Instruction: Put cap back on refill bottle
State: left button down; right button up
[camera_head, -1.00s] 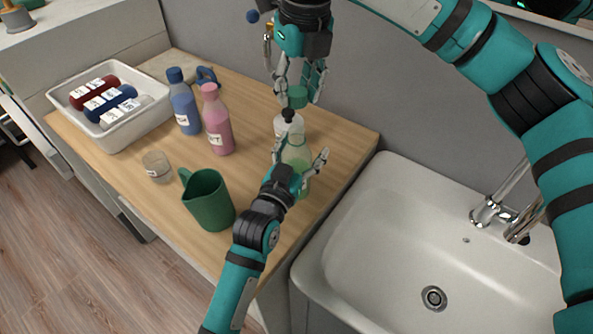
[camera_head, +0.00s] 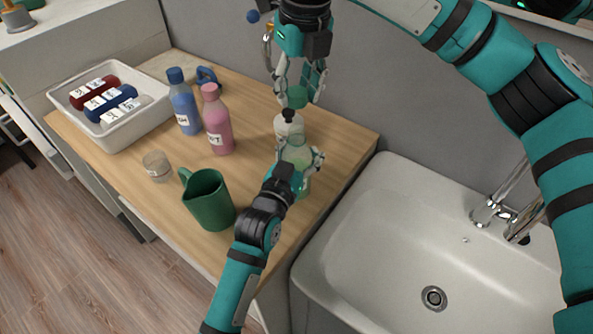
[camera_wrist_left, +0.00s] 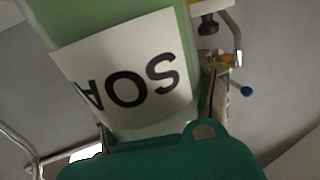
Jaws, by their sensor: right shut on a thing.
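The refill bottle (camera_head: 299,151), pale green and see-through, stands upright and uncapped near the table's right edge. In the left wrist view it fills the upper middle (camera_wrist_left: 190,35), with a white label reading "SOA". My left gripper (camera_head: 300,163) has its fingers closed around the bottle's body. My right gripper (camera_head: 300,82) comes down from above, shut on a green cap (camera_head: 296,97). The cap is held above the bottle's neck area, apart from it. Part of the bottle is hidden by my left fingers.
A clear bottle with a black top (camera_head: 288,117) stands just behind. A pink bottle (camera_head: 217,125), blue bottle (camera_head: 183,105), green jug (camera_head: 208,203) and small glass (camera_head: 156,167) stand left. A white tray (camera_head: 121,137) holds several rolls. A sink (camera_head: 385,230) adjoins right.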

aim_at(296, 130)
dwell(0.6)
jog(key=shift+f, duration=2.5)
jog(key=shift+f, duration=0.9)
jog(key=shift+f, duration=0.55)
